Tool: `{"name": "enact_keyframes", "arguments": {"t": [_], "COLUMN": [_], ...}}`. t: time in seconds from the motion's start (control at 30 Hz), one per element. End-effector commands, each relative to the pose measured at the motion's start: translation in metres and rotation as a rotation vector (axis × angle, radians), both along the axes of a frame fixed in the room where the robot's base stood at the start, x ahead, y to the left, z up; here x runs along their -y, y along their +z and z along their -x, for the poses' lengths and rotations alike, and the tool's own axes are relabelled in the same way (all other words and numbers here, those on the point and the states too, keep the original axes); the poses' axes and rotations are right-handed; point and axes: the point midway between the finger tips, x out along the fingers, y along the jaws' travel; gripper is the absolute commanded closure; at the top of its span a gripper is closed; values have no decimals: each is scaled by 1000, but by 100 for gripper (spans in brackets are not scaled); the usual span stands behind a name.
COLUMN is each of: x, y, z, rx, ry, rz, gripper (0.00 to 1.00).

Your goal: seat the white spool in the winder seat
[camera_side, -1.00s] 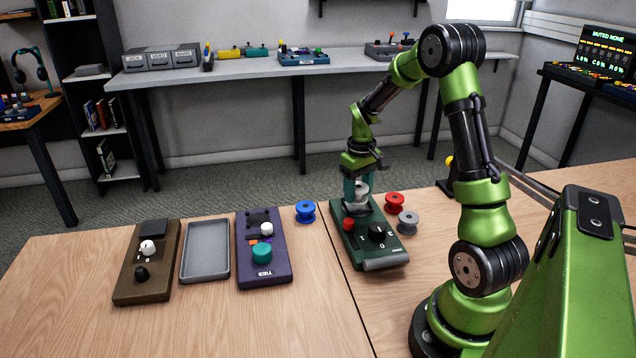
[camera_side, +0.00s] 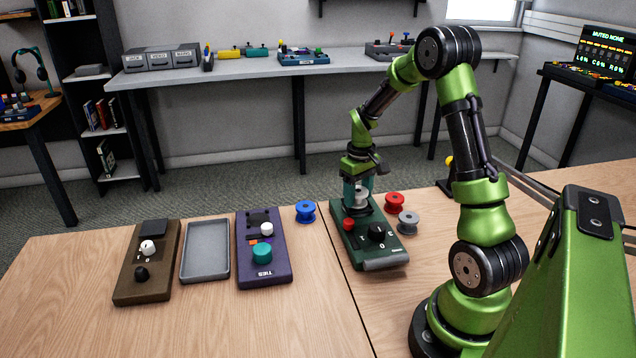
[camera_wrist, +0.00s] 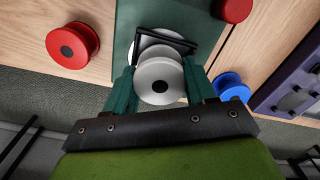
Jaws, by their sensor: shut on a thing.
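The white spool (camera_side: 361,193) is between the fingers of my gripper (camera_side: 359,196), which is shut on it, over the far end of the dark green winder (camera_side: 375,245). In the wrist view the round face of the white spool (camera_wrist: 158,78) shows between the two teal fingers (camera_wrist: 160,90). Just beyond it a black bracket (camera_wrist: 178,42) and a pale round edge show on the winder's green top. The spool's underside and the seat are mostly hidden, so I cannot tell whether the spool is fully down.
A red spool (camera_side: 394,202) and a grey spool (camera_side: 408,222) stand right of the winder. A blue spool (camera_side: 305,211) stands left of it. A purple box (camera_side: 280,270), a grey tray (camera_side: 204,278) and a brown box (camera_side: 130,285) lie further left. The front-left table is clear.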

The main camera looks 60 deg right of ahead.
Motion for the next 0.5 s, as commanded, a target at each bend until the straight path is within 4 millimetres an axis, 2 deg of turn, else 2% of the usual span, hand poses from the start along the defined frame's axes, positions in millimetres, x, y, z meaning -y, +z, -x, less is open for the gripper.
{"name": "enact_keyframes", "arguments": {"t": [0.43,0.47,0.5], "x": [0,0,0], "y": [-6,-6,-6], "z": [0,0,0], "rx": [-1,-1,-1], "ry": [-1,-1,-1], "rz": [0,0,0], "gripper": [74,40,34]}}
